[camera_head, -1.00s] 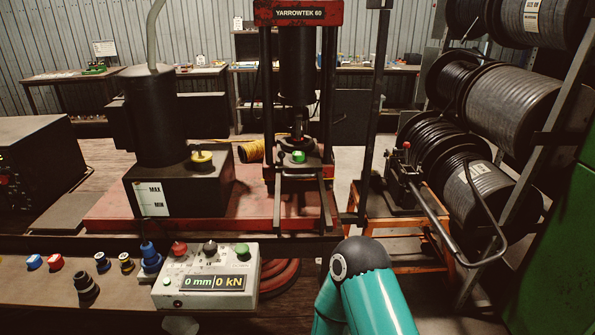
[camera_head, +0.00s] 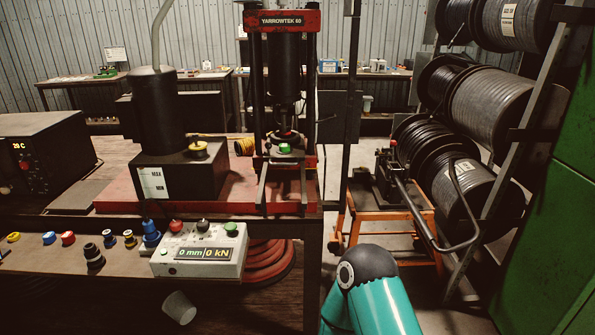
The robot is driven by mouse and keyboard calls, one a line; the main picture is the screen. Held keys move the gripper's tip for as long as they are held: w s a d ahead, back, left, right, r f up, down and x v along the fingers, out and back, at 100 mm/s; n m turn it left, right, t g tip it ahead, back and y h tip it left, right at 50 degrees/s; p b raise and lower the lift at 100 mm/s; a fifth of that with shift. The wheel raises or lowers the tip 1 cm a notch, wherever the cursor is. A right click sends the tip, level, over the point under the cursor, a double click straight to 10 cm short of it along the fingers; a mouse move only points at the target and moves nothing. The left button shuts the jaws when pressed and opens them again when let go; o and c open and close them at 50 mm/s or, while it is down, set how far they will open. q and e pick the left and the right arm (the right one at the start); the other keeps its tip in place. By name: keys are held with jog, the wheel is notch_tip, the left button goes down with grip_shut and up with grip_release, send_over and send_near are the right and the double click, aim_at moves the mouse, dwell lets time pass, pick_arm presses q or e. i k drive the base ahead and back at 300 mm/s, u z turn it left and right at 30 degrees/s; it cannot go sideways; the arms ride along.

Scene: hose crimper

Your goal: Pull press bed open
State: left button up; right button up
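The red and black YARROWTEK 60 press (camera_head: 283,20) stands on a red base behind the bench edge. Its press bed (camera_head: 284,160) sits low between the two uprights, with a green-topped piece (camera_head: 285,148) on it. Two dark rails or handle bars (camera_head: 262,186) reach forward from the bed. The control box (camera_head: 198,252) in front reads 0 mm and 0 kN. A teal arm link of mine shows at the bottom, right of the middle. Neither gripper shows in the head view.
Coloured fittings (camera_head: 68,238) lie on the bench shelf left of the control box. An orange cart (camera_head: 400,215) with a lever tool and a rack of hose reels (camera_head: 470,190) stand right. A green cabinet (camera_head: 560,200) is at far right.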

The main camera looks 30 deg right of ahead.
aim_at(296, 151)
jog(key=u, duration=0.9)
jog(key=i, duration=1.1)
jog(key=z, duration=1.35)
jog(key=k, duration=0.75)
jog(key=z, duration=0.2)
jog(key=i, duration=0.6)
